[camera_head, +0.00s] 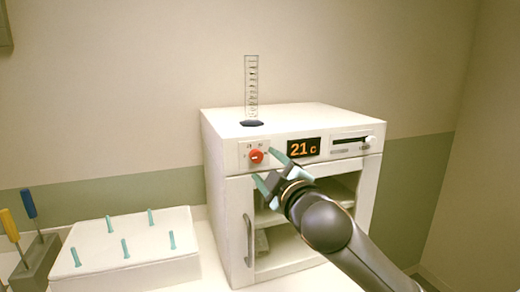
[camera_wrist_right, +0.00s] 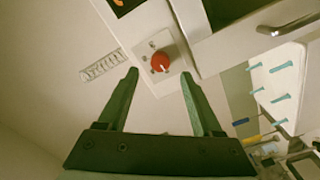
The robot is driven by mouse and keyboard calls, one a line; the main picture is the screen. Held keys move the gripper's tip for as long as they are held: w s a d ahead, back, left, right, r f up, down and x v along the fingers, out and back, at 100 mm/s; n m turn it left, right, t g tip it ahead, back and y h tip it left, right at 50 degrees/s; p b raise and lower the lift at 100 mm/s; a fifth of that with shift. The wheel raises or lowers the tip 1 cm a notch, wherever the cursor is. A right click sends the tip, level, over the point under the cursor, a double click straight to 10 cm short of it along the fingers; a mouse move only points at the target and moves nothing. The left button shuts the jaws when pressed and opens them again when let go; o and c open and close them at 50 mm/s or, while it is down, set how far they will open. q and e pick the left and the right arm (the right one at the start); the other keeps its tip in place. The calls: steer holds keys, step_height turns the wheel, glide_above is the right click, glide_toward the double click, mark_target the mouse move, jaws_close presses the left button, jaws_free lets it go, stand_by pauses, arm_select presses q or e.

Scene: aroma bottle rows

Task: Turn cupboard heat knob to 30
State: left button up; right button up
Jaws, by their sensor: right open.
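The white cupboard (camera_head: 226,150) stands on the counter, with a red heat knob (camera_head: 256,156) at the left of its top panel. Its display (camera_head: 303,148) reads 21 C in orange. My right gripper (camera_head: 265,166) is open just in front of the panel, close to the knob. In the right wrist view the red knob (camera_wrist_right: 161,62) sits beyond and between the two green fingertips (camera_wrist_right: 160,74), apart from both. A light mark shows on the knob; its exact setting is too small to read. My left gripper is in neither view.
A graduated cylinder (camera_head: 251,88) stands on the cupboard top. A slider (camera_head: 369,140) sits right of the display. A white block with several teal pegs (camera_head: 140,262) and a grey holder with blue and yellow handled tools (camera_head: 40,262) stand at left.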

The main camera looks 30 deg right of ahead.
mark_target(257, 158)
steer(key=shift+p+x, duration=0.35)
steer(key=shift+x, duration=2.05)
jaws_close()
